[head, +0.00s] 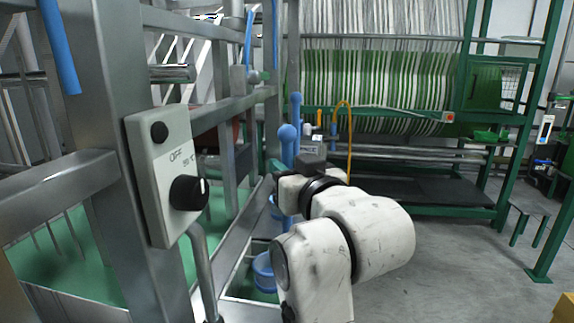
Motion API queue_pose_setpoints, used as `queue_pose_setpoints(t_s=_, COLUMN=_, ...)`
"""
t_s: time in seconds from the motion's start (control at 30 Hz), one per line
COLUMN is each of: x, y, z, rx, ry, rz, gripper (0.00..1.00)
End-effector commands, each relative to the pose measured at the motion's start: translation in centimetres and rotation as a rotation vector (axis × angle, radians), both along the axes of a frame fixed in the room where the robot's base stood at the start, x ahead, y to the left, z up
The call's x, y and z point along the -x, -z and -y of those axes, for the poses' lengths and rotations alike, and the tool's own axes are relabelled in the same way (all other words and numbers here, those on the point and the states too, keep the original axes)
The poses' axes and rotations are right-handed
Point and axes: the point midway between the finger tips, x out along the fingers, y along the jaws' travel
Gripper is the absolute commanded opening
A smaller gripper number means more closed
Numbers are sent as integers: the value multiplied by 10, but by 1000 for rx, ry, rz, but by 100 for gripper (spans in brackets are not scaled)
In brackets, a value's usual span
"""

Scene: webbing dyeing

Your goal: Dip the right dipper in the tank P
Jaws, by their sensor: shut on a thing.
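Two blue dippers show near the middle of the head view. The nearer blue dipper (287,133) has a round knob on an upright handle, and the other blue dipper (296,105) rises just behind it. My gripper (282,171) is at the nearer handle and appears shut on it. My wrist partly hides the fingers and lower handle. A blue cup (263,272) is low in a narrow metal-rimmed tank (238,285) with green inside. I cannot tell which dipper the cup belongs to, and no letter P is readable.
A grey control box (166,178) with a black knob is on the steel frame (95,165) at left, above a green bath (70,245). A green machine frame (477,165) holds striped webbing (380,85) behind.

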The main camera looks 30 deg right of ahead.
Motion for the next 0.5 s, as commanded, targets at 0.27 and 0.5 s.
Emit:
queue_pose_setpoints(t_s=0.27, x=0, y=29, z=0, rx=0, ry=0, rz=0, gripper=0)
queue_pose_setpoints(t_s=0.5, x=0, y=50, z=0, rx=0, ry=0, rz=0, gripper=0)
